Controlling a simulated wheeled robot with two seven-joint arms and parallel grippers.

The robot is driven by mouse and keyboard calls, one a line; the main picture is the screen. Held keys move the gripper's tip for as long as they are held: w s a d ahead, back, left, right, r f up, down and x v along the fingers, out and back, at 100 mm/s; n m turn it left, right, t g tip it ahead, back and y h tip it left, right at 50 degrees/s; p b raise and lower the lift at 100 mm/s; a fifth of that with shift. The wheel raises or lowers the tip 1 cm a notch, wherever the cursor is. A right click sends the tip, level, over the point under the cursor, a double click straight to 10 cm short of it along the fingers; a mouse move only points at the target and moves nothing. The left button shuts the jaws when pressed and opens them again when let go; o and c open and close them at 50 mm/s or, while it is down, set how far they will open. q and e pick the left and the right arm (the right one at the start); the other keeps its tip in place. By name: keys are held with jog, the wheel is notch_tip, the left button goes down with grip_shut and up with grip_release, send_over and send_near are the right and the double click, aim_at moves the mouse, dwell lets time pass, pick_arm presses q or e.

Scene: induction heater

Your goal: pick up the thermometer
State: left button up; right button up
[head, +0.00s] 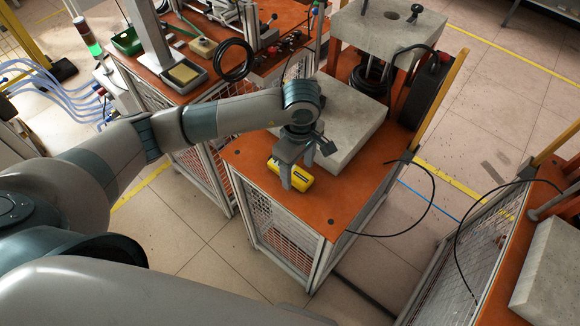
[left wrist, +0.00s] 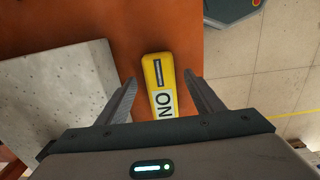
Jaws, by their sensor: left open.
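The thermometer is a yellow block-like device (head: 291,175) lying on the orange tabletop near its front edge. In the left wrist view the yellow thermometer (left wrist: 158,84) shows a dark strip and a white label with black letters. My left gripper (head: 297,183) is over it, pointing down. In the left wrist view the open fingers (left wrist: 157,92) stand on either side of the thermometer, with a gap visible at the right; contact cannot be told. The lower end of the thermometer is hidden by the gripper body. My right gripper is not in view.
A grey concrete slab (head: 345,128) lies on the orange table (head: 330,200) beside the thermometer. A black cable (head: 425,215) hangs off the table's right side. Another orange bench (head: 200,85) with tools stands behind. Bare orange surface lies toward the table's front.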

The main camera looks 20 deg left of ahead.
pick_arm(q)
jog(key=shift+f, duration=0.45)
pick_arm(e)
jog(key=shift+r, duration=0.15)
pick_arm(q)
jog(key=c, duration=1.2)
jog(key=shift+r, duration=0.15)
jog(key=shift+w+r+b, duration=0.1)
jog(key=shift+r+b, duration=0.4)
notch_tip(320, 180, up, 2)
jog(key=shift+r+b, duration=0.15)
jog(key=shift+b, duration=0.6)
jog(key=shift+w+d+r+b, duration=0.45)
jog(key=shift+d+r+b, duration=0.35)
jog(key=shift+d+r, duration=0.8)
jog(key=shift+w+d+r+b, duration=0.45)
jog(key=shift+d+r+b, duration=0.45)
jog(key=shift+d, duration=1.25)
jog(key=shift+w+d+r+b, duration=0.45)
jog(key=shift+d+r+b, duration=0.3)
jog(key=shift+d+r, duration=0.85)
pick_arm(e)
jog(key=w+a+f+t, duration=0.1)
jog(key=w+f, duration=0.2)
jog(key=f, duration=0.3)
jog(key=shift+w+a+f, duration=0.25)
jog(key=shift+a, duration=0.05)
